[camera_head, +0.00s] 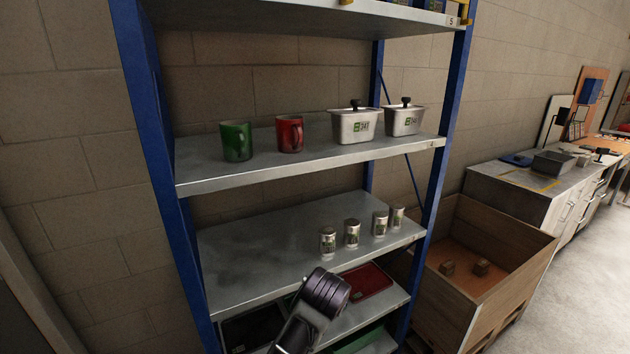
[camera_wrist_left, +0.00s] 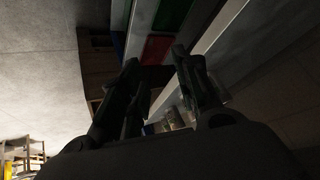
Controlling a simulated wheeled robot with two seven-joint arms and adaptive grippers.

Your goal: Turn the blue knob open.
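I cannot make out a blue knob in either view. At the far right of the head view, a small blue box-like item (camera_head: 590,91) is on an upright orange-brown board (camera_head: 584,103); it is too small to tell whether it carries a knob. My left gripper (camera_wrist_left: 158,62) shows in the dark left wrist view, with its two fingers apart and nothing visible between them. In the head view a dark rounded part of my arm rises from the bottom in front of the shelves, with no fingertips visible. My right gripper is in neither view.
A blue-framed metal shelf rack (camera_head: 330,154) fills the middle, holding a green mug (camera_head: 236,141), a red mug (camera_head: 290,134), two lidded metal containers (camera_head: 354,125) and several small jars (camera_head: 352,233). A wooden crate (camera_head: 513,267) and counter (camera_head: 525,187) stand right; open floor lies beyond.

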